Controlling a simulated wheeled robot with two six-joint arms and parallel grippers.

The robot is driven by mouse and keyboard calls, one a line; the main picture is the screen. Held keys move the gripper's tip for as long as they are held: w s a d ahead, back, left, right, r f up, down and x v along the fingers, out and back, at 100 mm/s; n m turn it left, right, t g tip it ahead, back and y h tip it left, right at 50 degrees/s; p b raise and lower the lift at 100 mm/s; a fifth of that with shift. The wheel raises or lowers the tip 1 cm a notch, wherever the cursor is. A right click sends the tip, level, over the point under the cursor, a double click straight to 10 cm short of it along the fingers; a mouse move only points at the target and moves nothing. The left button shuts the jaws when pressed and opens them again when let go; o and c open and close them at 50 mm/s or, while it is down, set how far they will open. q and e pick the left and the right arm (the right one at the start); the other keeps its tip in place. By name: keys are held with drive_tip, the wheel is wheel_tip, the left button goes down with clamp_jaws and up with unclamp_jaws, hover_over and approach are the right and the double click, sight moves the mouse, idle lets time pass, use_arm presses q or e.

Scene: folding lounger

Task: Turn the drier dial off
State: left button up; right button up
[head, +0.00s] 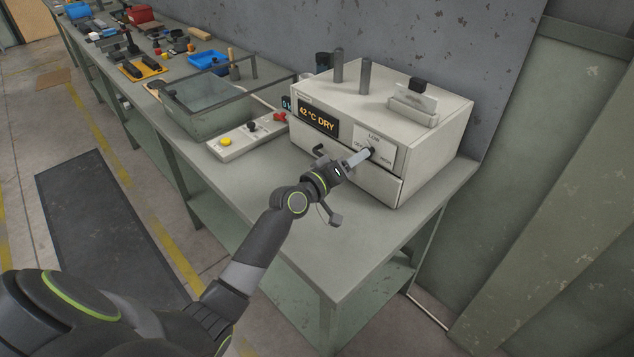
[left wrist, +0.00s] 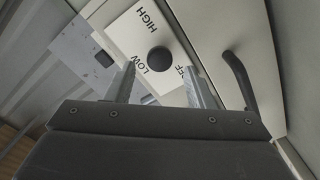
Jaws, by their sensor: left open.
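The drier (head: 428,140) is a pale box on the bench, with a lit display (head: 318,119) reading "42 °C DRY". Its dial (left wrist: 160,60) is a small round black knob on a white plate marked LOW, HIGH and a partly hidden OFF. I cannot tell which mark it points to. My left gripper (head: 363,156) is at the drier's front, its fingertips close to the dial. In the left wrist view the open fingers (left wrist: 159,72) stand on either side of the knob's lower part; I cannot tell whether they touch it. My right gripper is not in view.
A dark bar handle (left wrist: 239,82) sits beside the dial plate. A control box with a yellow button (head: 226,141) and a glassy bin (head: 205,100) stand left of the drier. Two grey posts and a small holder (head: 412,105) are on its top. The bench front is clear.

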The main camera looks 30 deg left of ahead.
use_arm(q)
drive_tip(key=b+v, duration=0.1)
drive_tip(key=v, duration=1.3)
